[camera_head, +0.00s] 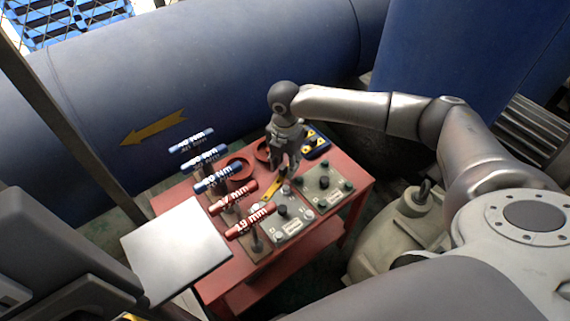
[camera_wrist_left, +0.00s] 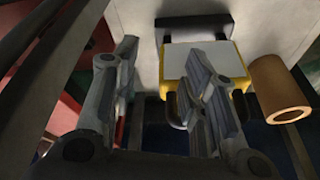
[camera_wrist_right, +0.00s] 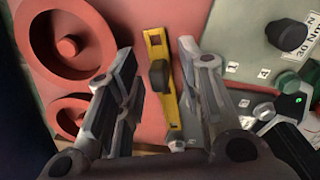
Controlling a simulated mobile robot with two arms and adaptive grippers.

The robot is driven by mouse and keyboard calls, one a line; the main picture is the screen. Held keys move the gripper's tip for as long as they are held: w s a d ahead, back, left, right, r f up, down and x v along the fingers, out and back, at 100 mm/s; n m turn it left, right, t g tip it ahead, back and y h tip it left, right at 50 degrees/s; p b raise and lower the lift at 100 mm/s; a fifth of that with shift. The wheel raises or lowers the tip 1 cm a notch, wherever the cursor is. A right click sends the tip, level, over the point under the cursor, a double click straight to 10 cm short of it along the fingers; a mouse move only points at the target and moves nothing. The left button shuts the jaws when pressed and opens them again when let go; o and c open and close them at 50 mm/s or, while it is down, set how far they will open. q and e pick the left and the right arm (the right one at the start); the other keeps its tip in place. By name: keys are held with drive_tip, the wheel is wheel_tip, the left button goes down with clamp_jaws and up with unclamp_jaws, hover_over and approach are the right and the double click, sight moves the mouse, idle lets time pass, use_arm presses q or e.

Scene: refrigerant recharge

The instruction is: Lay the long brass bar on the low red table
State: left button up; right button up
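The low red table (camera_head: 345,185) stands in the middle of the head view. A flat yellow bar (camera_wrist_right: 160,85) with a dark knob on it lies on the table's red top; I cannot tell whether it is the long brass bar. It also shows in the head view (camera_head: 270,189), partly covered by my right gripper (camera_head: 284,167). In the right wrist view that gripper (camera_wrist_right: 160,105) is open, its fingers on either side of the bar, apparently empty. My left gripper (camera_wrist_left: 165,105) is open and empty in its wrist view, near an orange-brown cylinder (camera_wrist_left: 280,90) and a yellow-sided box (camera_wrist_left: 205,62).
Several labelled tools (camera_head: 218,178) stand along the table's left side. Grey control boxes (camera_head: 325,187) and red round parts (camera_wrist_right: 72,40) occupy much of the top. A pale panel (camera_head: 176,250) covers its front left. Big blue pipes (camera_head: 210,65) lie behind.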

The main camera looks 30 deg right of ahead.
wheel_tip(320, 180, up, 5)
drive_tip(key=shift+r+p, duration=0.1)
drive_tip(key=shift+p, duration=0.65)
drive_tip(key=shift+r, duration=0.7)
use_arm(q)
drive_tip(key=shift+w+d+f, duration=0.1)
drive_tip(key=shift+w+f, duration=0.2)
drive_tip(key=shift+w, duration=0.05)
use_arm(e)
drive_tip(key=shift+r, duration=0.25)
use_arm(q)
drive_tip(key=shift+s, duration=0.1)
